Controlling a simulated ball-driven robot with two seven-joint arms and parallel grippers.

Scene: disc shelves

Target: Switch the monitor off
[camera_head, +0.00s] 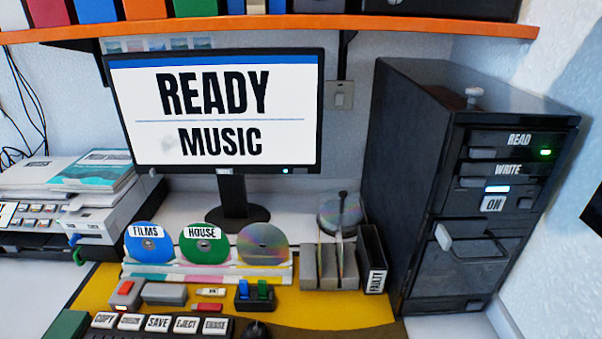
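The monitor (218,152) stands on a black stand (237,203) at the back of the desk. Its screen is lit and shows "READY" and "MUSIC" in black on white, with a blue strip along the top. A small lit light (285,171) shows on the lower right of its bezel. Whether there is a separate button there is too small to tell. Neither of my grippers is in view.
A black tower (413,180) with an "ON" label stands at the right. Discs labelled "FILMS" (150,245) and "HOUSE" (203,246) stand in a rack before the monitor. Labelled keys (158,323) lie at the front. An orange shelf (300,24) hangs above.

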